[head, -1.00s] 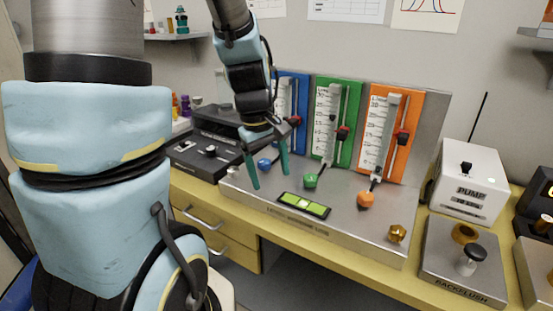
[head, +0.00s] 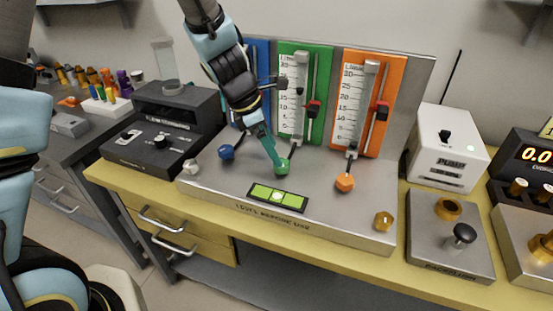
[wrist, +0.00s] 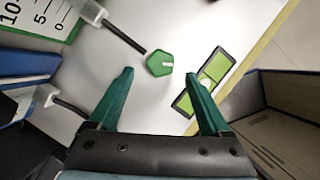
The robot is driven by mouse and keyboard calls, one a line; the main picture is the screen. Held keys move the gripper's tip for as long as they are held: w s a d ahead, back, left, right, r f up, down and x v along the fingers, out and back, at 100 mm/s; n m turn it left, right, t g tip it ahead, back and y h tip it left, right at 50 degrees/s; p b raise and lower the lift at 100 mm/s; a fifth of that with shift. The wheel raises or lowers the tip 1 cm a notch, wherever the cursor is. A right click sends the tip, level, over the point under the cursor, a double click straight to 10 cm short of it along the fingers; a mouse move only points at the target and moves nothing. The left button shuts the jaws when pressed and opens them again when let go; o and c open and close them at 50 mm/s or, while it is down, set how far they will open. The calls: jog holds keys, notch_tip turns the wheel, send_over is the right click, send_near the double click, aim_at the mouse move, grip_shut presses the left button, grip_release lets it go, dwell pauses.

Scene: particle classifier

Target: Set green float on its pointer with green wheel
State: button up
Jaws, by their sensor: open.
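The green wheel (head: 282,166) is a small faceted knob on the steel deck in front of the green panel (head: 288,49). A dark rod runs from it to the foot of that panel's glass tube. My gripper (head: 274,157) is open, with teal fingers pointing down at the green wheel. In the wrist view, the green wheel (wrist: 160,63) lies between and just beyond the spread fingertips (wrist: 160,76); contact cannot be told.
The blue wheel (head: 227,152) is left of my gripper, the orange wheel (head: 344,183) is right. A green level vial (head: 278,197) lies in front. A brass knob (head: 383,221) and the white pump box (head: 446,147) are farther right. My arm partly covers the blue panel.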

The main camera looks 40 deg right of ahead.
jog(key=x, duration=0.4)
jog(key=shift+s+d+f, duration=0.15)
jog(key=shift+d+f, duration=0.05)
jog(key=shift+f, duration=0.15)
grip_shut()
dwell(0.4)
